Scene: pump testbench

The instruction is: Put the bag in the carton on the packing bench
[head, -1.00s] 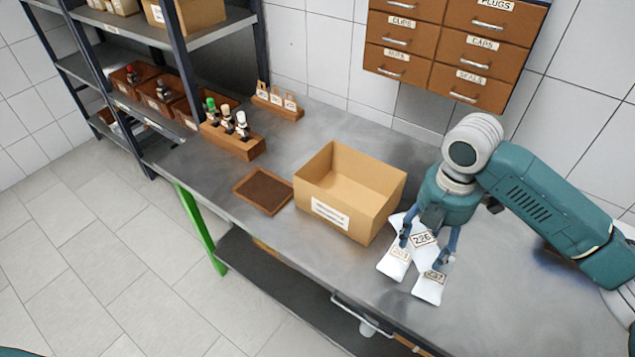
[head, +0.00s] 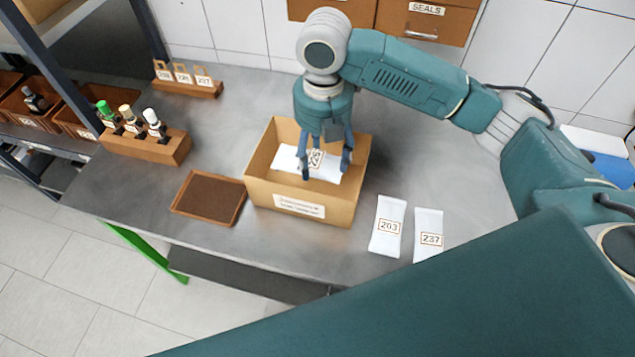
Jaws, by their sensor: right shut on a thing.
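The open cardboard carton (head: 300,205) stands on the metal bench, with a white label on its front. My right gripper (head: 326,172) points down into the carton's opening, shut on a white bag (head: 290,158) with a framed number label. The bag lies within the carton's opening; I cannot tell whether it touches the carton floor. Two more white bags lie flat on the bench right of the carton: one marked 203 (head: 388,226) and one marked 237 (head: 428,236). My left gripper is not in view.
A brown shallow tray (head: 208,198) lies left of the carton. A wooden block with several small bottles (head: 146,146) and a rack of numbered tags (head: 186,86) stand farther left. A shelf with bins is at the far left. Drawers hang on the wall behind.

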